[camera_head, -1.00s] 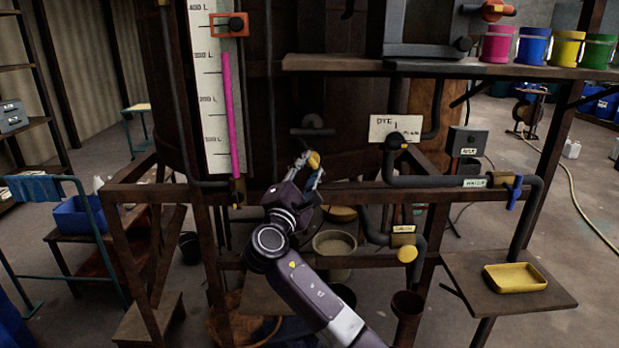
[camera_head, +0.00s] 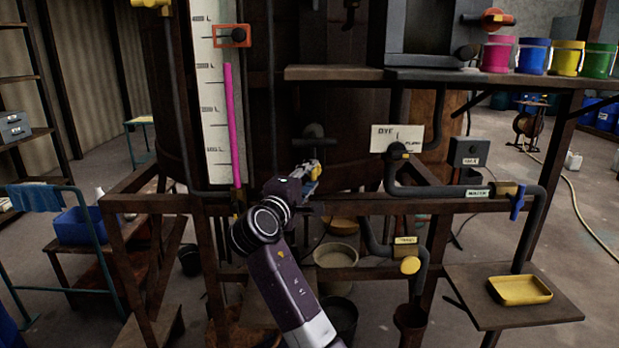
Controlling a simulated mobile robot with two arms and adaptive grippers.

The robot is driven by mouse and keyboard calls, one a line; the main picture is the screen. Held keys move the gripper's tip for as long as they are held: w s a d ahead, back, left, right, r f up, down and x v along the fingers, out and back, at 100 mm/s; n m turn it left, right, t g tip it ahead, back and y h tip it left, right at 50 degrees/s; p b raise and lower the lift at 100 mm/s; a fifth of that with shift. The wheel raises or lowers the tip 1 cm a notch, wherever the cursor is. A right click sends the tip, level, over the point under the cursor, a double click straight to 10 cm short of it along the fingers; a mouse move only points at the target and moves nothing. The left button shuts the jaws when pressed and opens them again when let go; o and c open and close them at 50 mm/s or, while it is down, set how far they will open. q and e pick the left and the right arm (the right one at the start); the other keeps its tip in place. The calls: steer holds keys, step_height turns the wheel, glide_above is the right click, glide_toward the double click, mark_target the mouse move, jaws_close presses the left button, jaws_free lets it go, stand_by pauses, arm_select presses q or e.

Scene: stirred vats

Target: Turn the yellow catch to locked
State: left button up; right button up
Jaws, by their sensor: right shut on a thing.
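The right gripper (camera_head: 312,172) is at the front of the big dark vat, below a dark stub pipe with a cross handle. Its jaws are shut on a small yellow part (camera_head: 316,168), which I take to be the yellow catch. Only a little yellow shows at the fingertips; the jaws hide the rest, so I cannot read its locked or unlocked position. My right arm comes up from the bottom of the picture. My left gripper is not in view.
Right of the gripper are a DYE sign (camera_head: 397,138), dark pipes, a blue valve handle (camera_head: 518,202) and a round yellow knob (camera_head: 410,265). A yellow tray (camera_head: 520,290) lies on a low shelf. A rusty rail (camera_head: 400,207) runs below the gripper. Colored buckets stand upper right.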

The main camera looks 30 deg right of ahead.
steer(key=shift+f, duration=0.15)
steer(key=o, duration=1.2)
steer(key=shift+c, duration=0.2)
steer(key=v, duration=1.2)
